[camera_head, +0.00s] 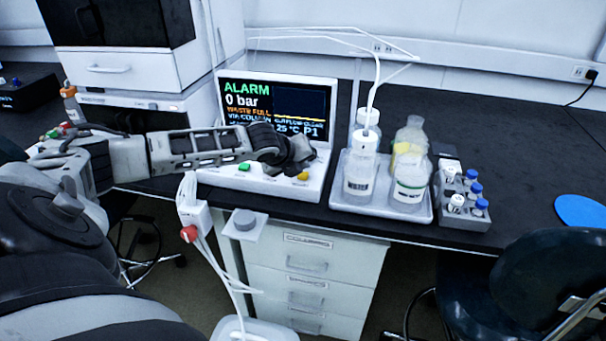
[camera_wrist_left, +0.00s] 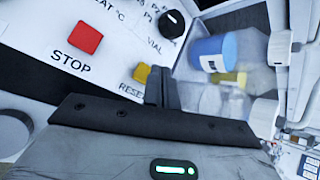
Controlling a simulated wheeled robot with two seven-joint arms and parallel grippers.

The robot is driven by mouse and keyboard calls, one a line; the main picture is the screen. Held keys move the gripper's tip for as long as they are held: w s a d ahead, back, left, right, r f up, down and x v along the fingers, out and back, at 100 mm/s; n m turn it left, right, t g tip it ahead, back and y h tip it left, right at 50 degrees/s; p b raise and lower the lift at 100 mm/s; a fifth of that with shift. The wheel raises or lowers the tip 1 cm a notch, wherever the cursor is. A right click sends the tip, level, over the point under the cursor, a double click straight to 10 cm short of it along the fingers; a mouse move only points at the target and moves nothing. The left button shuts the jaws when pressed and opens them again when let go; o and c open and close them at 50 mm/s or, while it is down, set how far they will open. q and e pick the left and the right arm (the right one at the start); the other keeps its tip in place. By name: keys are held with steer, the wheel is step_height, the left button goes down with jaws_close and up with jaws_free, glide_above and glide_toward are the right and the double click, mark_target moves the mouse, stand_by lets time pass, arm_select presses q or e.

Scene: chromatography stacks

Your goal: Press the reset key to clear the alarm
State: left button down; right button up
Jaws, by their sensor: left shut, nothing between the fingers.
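The control panel (camera_head: 262,184) stands on the dark bench below a screen (camera_head: 300,98) that reads ALARM, 0 bar and an orange WASTE FULL line. The yellow reset key (camera_head: 303,176) is at the panel's right part. In the left wrist view the yellow key (camera_wrist_left: 141,73) sits by the label RESET, just left of the fingers. My left gripper (camera_head: 298,163) is shut and empty, close over the panel near the yellow key. I cannot tell whether it touches the key. The red STOP key (camera_wrist_left: 86,37) shows in the wrist view; my gripper hides it in the head view.
A green key (camera_head: 244,167) is at the panel's left. A tray (camera_head: 381,207) with several bottles stands right of the panel, beside a grey vial rack (camera_head: 466,213). A dark knob (camera_wrist_left: 171,23) is near the fingers. A blue disc (camera_head: 581,211) lies far right.

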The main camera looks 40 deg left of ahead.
mark_target(301, 177)
arm_select(q)
steer(key=shift+f, duration=0.15)
stand_by(0.3)
steer(key=shift+f+p, duration=0.25)
steer(key=shift+p, duration=0.05)
steer(key=shift+f, duration=0.6)
stand_by(0.7)
steer(key=shift+r+p, duration=0.95)
steer(key=shift+p, duration=0.25)
step_height(301, 177, up, 5)
steer(key=p, duration=0.6)
steer(key=shift+r, duration=0.1)
